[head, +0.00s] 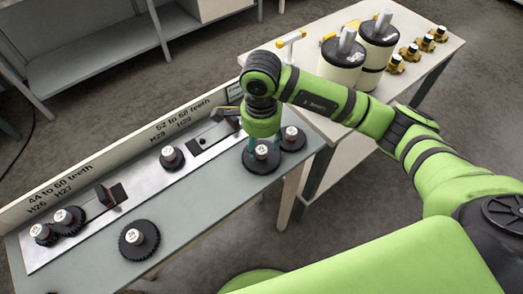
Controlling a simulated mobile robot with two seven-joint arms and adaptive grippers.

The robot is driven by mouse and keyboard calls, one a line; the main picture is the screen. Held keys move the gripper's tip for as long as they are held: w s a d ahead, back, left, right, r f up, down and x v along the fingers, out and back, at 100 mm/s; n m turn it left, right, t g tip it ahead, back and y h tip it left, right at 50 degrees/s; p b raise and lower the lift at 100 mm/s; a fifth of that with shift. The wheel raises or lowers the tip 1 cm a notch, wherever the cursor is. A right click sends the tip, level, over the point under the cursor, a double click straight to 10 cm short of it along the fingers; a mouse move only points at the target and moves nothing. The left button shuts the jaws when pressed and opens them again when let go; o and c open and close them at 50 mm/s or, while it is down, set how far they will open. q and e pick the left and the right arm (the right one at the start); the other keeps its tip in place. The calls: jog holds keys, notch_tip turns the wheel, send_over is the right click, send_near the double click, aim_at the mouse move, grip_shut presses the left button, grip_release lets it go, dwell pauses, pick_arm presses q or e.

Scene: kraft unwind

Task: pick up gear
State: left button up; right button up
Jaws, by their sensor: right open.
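Several black gears with white-topped hubs stand on the long grey bench. One gear (261,158) lies near the right end, directly below my right gripper (262,138). The gripper points down with its fingers open around or just above that gear's hub; I cannot tell if they touch it. Another gear (292,139) sits close on its right. A smaller gear (172,158) is mid-bench on the metal strip. A large gear (139,238) lies near the front edge, and two more gears (68,219) (43,235) sit at the left end. My left gripper is not in view.
A lettered back rail (128,150) runs along the bench (200,205), with dark blocks (105,196) on the metal strip. A second table (437,62) at the upper right holds white cylinders (342,65) and several yellow-and-black parts (395,64). The bench between the large gear and the gripper is clear.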

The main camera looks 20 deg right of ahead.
jog(key=shift+w+f, duration=0.1)
jog(key=shift+f, duration=1.35)
grip_shut()
jog(key=shift+r, duration=0.15)
